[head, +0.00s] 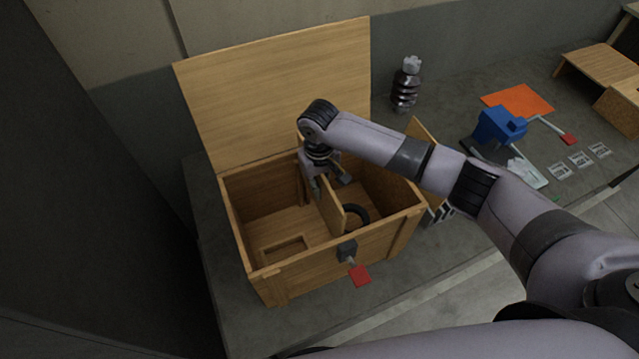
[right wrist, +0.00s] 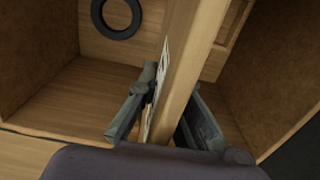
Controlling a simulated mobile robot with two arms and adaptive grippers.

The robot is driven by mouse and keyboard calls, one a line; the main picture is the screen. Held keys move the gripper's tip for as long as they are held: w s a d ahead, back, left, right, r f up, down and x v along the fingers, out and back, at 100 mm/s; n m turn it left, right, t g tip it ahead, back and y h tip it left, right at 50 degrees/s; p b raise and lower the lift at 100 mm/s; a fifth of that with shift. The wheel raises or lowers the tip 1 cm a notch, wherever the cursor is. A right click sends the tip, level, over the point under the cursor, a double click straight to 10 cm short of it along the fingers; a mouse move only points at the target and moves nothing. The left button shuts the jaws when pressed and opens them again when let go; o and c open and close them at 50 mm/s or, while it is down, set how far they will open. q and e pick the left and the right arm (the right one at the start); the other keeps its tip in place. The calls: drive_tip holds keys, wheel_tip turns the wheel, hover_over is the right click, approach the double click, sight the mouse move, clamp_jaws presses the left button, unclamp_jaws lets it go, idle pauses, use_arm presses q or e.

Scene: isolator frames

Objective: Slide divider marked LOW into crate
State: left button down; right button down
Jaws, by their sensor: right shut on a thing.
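The wooden crate (head: 330,258) stands on the bench with its lid (head: 280,85) raised at the back. My right gripper (head: 329,184) reaches down inside it, shut on a wooden divider (head: 333,207). The divider stands upright, running front to back between the crate's two sides. In the right wrist view the divider (right wrist: 185,65) is edge-on between the fingers (right wrist: 172,88). A pale label shows at a steep angle on its left face, and I cannot read it. Whether the divider is fully seated is hidden. My left gripper is out of view.
A black ring (head: 355,215) lies on the crate floor right of the divider. The front latch has a red tab (head: 359,276). Another board (head: 421,140) stands by the crate's right side. A dark ribbed post (head: 406,88), blue device (head: 498,126) and orange sheet (head: 517,99) are farther right.

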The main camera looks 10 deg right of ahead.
sight(319, 209)
drive_tip(key=shift+f+b, duration=2.45)
drive_tip(key=shift+f, duration=2.3)
wheel_tip(319, 209, down, 8)
drive_tip(key=b, duration=0.5)
drive_tip(key=shift+f, duration=0.15)
idle(1.3)
drive_tip(key=c, duration=1.7)
unclamp_jaws()
drive_tip(key=shift+o, duration=0.2)
